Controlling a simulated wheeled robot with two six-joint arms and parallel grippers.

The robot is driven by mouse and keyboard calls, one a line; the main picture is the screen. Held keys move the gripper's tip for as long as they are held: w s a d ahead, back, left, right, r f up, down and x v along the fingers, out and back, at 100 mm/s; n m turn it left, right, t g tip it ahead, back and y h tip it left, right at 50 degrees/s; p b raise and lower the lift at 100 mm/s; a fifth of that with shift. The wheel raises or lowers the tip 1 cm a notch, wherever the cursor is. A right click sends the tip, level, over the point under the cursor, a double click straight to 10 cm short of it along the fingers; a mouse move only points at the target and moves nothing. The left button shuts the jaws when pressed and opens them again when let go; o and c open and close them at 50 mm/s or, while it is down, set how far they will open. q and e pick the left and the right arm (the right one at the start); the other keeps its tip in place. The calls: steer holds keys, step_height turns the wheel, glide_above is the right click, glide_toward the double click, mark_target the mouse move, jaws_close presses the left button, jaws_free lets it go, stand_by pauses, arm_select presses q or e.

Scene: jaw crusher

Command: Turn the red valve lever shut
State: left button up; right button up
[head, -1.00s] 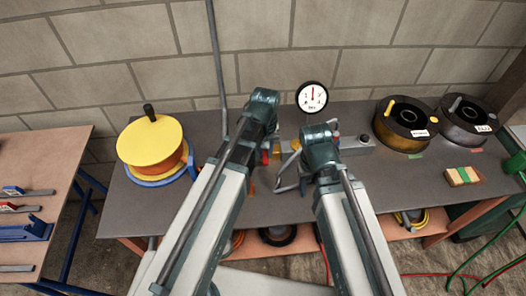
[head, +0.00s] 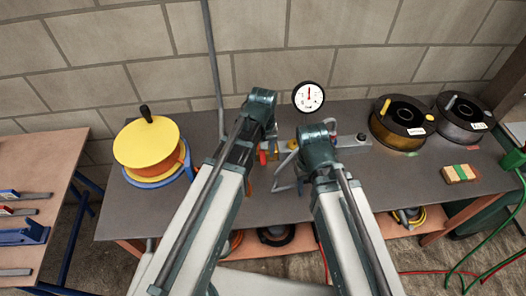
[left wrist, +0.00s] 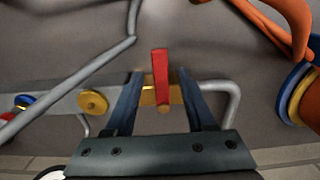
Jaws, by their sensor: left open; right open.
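The red valve lever (left wrist: 160,75) stands up in the middle of the left wrist view, on a brass valve body (left wrist: 148,97) in a grey pipe. A small part of the red lever (head: 263,157) also shows in the head view, beside my left arm. My left gripper (left wrist: 162,92) is open, with one dark finger on each side of the lever. Gaps show between the fingers and the lever. In the head view my left arm hides this gripper. My right arm ends just right of the valve, and its gripper is hidden behind the wrist.
A pressure gauge (head: 308,96) stands behind the valve. A yellow-topped reel (head: 147,142) is left on the bench, two dark reels (head: 403,122) (head: 466,117) right. A bent grey tube (head: 282,186) lies close to the lever.

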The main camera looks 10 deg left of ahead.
mark_target(263, 156)
arm_select(q)
step_height(263, 156, up, 14)
steer(key=p, duration=1.4)
steer(key=shift+f, duration=0.1)
steer(key=s+d+f+m+y+b, duration=0.1)
steer(key=s+d+m+b, duration=0.1)
steer(key=s+m, duration=0.5)
steer(key=s+d, duration=0.1)
steer(key=s, duration=0.3)
steer(key=shift+d+f, duration=0.35)
